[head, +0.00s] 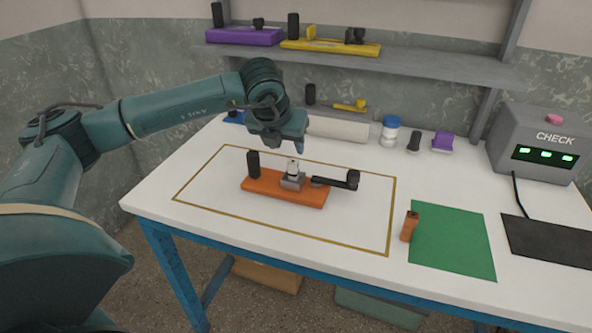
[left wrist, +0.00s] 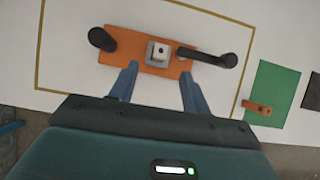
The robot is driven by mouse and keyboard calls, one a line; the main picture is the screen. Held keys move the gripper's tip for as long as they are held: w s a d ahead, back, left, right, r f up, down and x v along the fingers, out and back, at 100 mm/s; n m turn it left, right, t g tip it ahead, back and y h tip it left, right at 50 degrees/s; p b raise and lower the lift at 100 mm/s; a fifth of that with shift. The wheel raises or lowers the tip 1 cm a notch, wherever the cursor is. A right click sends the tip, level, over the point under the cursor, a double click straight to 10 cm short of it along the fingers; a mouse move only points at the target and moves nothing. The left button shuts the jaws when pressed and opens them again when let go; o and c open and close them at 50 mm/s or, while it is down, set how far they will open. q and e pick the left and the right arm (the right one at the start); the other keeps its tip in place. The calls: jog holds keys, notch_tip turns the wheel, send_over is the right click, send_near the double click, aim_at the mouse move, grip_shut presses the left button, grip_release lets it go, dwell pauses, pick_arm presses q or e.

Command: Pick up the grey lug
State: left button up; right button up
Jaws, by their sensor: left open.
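An orange base plate (head: 262,189) lies on the white table inside a yellow outline; it also shows in the left wrist view (left wrist: 182,68). A grey block with a white top, which I take for the grey lug (head: 292,182), sits at the plate's middle; the left wrist view shows it from above (left wrist: 158,53). A black post stands at its left and a black lever arm at its right. My left gripper (head: 292,143) is above and behind the plate. In the left wrist view its fingers (left wrist: 158,86) are apart and empty, with the lug beyond their tips. My right gripper is out of view.
An orange piece (head: 409,226) stands by a green mat (head: 452,240), with a black mat (head: 548,241) farther right. A white bottle (head: 389,131), small dark and purple pieces, and a grey CHECK box (head: 535,143) stand at the back. A shelf (head: 330,61) hangs above.

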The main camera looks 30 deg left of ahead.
aim_at(293, 161)
pick_arm(q)
jog(key=p+x, duration=0.1)
jog(key=x, duration=0.9)
jog(key=shift+r, duration=0.1)
grip_shut()
